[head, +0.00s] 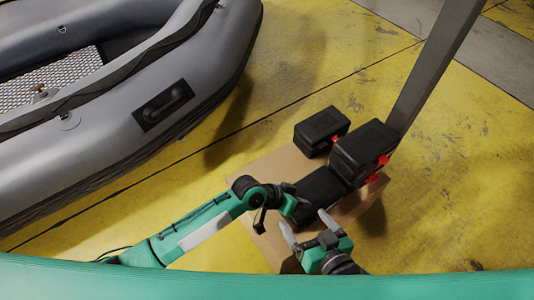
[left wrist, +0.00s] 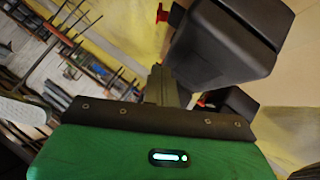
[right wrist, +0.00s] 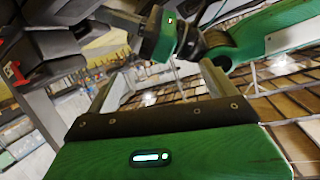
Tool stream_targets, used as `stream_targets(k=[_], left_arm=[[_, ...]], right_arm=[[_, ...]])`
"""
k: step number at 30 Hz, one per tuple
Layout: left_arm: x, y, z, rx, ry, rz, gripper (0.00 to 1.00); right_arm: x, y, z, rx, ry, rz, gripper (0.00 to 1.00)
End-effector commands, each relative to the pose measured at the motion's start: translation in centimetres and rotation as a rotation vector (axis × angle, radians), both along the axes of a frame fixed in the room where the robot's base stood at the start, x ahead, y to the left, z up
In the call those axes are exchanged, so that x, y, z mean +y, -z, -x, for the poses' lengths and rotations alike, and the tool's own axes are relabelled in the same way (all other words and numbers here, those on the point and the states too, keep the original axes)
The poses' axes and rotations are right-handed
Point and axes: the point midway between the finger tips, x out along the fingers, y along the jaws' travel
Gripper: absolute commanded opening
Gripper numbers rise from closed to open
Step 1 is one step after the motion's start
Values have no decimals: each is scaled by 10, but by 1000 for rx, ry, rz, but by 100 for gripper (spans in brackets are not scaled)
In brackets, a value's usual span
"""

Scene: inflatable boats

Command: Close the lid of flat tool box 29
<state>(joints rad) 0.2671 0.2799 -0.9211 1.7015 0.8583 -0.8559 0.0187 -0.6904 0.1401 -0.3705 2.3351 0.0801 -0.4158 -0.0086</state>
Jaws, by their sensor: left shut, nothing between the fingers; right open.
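Black tool boxes with red latches are grouped on a brown box top in the head view. One dark piece (head: 364,149) stands raised at the right, adjoining a lower black part (head: 320,187); I cannot tell whether these are lid and base of one box, nor read number 29. A smaller black box (head: 320,130) sits behind. My left gripper (head: 291,204) is shut and empty beside the lower part; its fingers (left wrist: 160,86) show below a large black box (left wrist: 225,45). My right gripper (head: 309,227) is open and empty, nearer; its fingers (right wrist: 157,86) are spread.
The brown box top (head: 262,172) is bare toward its left edge. A grey inflatable boat (head: 120,110) fills the left. A dark slanted post (head: 433,65) rises behind the boxes. Yellow floor (head: 470,170) is clear at the right. My two arms are close together.

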Motion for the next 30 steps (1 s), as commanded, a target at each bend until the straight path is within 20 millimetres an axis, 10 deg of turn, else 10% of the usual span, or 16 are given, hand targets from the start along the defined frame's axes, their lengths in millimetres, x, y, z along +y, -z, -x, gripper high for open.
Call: stream_targets(k=[30], left_arm=[[-22,49,30,-313,0,-229,0]], right_arm=[[-106,-9,42,662,81,365,88]])
